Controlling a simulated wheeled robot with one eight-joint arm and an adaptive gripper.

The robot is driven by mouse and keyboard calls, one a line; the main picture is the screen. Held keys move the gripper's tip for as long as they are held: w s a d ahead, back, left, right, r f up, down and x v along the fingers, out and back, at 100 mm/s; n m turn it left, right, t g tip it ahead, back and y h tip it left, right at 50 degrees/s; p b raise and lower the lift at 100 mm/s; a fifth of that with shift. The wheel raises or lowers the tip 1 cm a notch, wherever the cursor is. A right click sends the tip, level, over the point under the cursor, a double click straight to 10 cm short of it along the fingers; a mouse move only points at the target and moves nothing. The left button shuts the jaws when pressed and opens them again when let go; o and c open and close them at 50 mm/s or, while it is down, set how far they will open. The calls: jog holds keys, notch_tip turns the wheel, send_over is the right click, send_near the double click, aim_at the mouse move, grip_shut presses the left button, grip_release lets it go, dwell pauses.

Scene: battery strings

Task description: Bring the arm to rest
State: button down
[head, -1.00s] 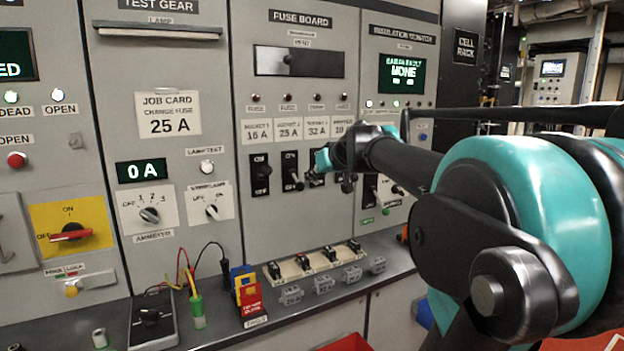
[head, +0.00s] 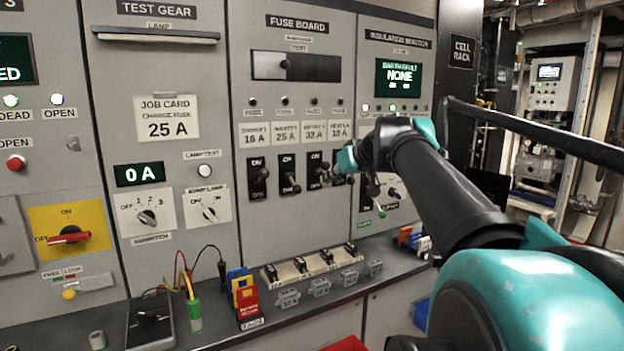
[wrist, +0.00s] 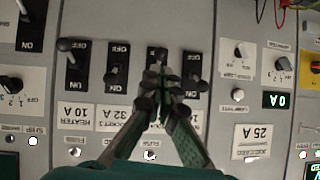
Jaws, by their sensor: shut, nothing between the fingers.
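My gripper (head: 328,176) hangs in front of the fuse board (head: 297,130), by the right-hand rocker switches. In the wrist view my gripper (wrist: 162,78) has its fingers together and nothing between them. The board's labels appear upside down there. The fingertips overlap the switches in the picture; I cannot tell whether they touch any. My arm (head: 440,190) reaches in from the lower right. A black switch (head: 257,178) under the 16 A label and one (head: 289,175) under the 25 A label show clear of the gripper. The rightmost switch is partly hidden behind it.
A grey bench (head: 225,320) runs below the panels. It carries a row of fuse holders (head: 312,262), several loose grey fuses (head: 319,287), a red tag block (head: 248,300) and a meter (head: 150,322). The insulation monitor (head: 400,77) reads NONE. A cell rack is behind my arm.

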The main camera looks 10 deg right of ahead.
notch_tip(320, 180, down, 15)
jog(key=s+a+g, duration=0.2)
jog(key=s, duration=0.1)
jog(key=s+f+m+g+h, duration=0.1)
jog(key=s+f, duration=0.4)
jog(key=f, duration=0.3)
jog(key=s+d+f+m+g+h, duration=0.1)
jog(key=s+f+g+h, duration=0.1)
jog(key=s+f, duration=0.3)
jog(key=s+f+m+g+h, duration=0.1)
jog(key=s+f, duration=0.5)
jog(key=f, duration=0.7)
jog(key=shift+d+f+h, duration=0.15)
jog(key=shift+d+h, duration=0.05)
jog(key=shift+h, duration=0.1)
